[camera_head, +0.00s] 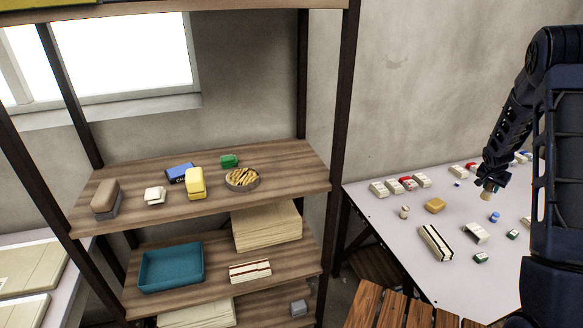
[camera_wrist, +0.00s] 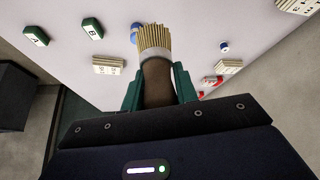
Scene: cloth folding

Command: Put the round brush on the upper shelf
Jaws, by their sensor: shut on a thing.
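My gripper (camera_head: 488,182) is over the white table at the right in the head view. It is shut on the round brush, whose pale bristles show just below the fingers (camera_head: 487,195). In the wrist view the round brush (camera_wrist: 155,72) has a brown handle between the green fingers of my gripper (camera_wrist: 158,88), a light band and straw-coloured bristles pointing away. The brush appears held above the table top. The upper shelf (camera_head: 290,165) is a brown wooden board at the left in the head view, apart from my gripper.
On the upper shelf are a brown-and-grey brush (camera_head: 105,198), a yellow item (camera_head: 195,184), a blue box (camera_head: 180,172), a green item (camera_head: 229,160) and a round bowl (camera_head: 242,180). The shelf's front right is bare. Dark posts (camera_head: 340,100) frame it. Several small items lie on the table (camera_head: 400,225).

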